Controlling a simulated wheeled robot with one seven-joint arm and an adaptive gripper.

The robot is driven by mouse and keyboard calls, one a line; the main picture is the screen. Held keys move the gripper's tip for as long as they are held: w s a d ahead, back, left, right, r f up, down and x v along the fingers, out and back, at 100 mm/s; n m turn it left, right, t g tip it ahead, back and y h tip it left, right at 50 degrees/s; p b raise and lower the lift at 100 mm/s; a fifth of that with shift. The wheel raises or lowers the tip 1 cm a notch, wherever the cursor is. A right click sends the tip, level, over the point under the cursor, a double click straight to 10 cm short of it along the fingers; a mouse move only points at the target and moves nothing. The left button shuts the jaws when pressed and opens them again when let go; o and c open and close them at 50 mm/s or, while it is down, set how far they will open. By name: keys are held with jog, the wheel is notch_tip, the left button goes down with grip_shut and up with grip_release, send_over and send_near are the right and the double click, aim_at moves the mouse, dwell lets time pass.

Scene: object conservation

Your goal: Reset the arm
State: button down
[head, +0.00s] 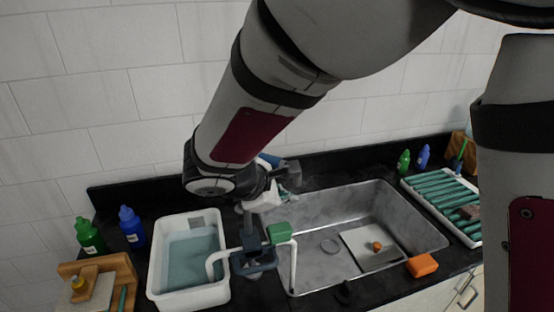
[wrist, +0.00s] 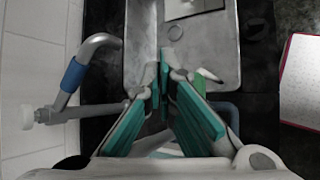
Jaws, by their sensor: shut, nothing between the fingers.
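My gripper (wrist: 166,72) shows in the wrist view with its teal-padded fingers drawn together toward their tips and nothing between them. In the head view my arm comes down from the top, and my gripper (head: 279,188) is above the counter near the back left of the sink, partly hidden by my own wrist. The metal sink (head: 340,205) lies beyond the fingertips in the wrist view. A grey pipe with a blue band (wrist: 73,76) stands left of the fingers in the wrist view, apart from them.
A dark fixture (head: 254,263) with white pipes and a green block (head: 280,233) stands between the water-filled white basin (head: 156,280) and the sink. An orange sponge (head: 422,265) lies at the sink's front edge. A green rack (head: 435,190) is at right. Bottles stand near the wall.

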jog(key=s+d+r+m+g+y, duration=0.1)
jog(key=s+d+r+m, duration=0.35)
jog(key=d, duration=0.25)
jog(key=s+d+r+m+g, duration=0.2)
jog(key=s+d+r+m, duration=0.2)
jog(key=s+d+m, duration=0.3)
jog(key=s+d+r+m+t+y, duration=0.1)
jog(key=s+d+r+m+y, duration=0.2)
jog(key=s+m, duration=0.4)
jog(key=shift+s+m+t+y, duration=0.35)
jog(key=shift+s+y, duration=0.45)
jog(key=shift+s, duration=0.65)
jog(key=shift+d, duration=0.1)
dwell(4.3)
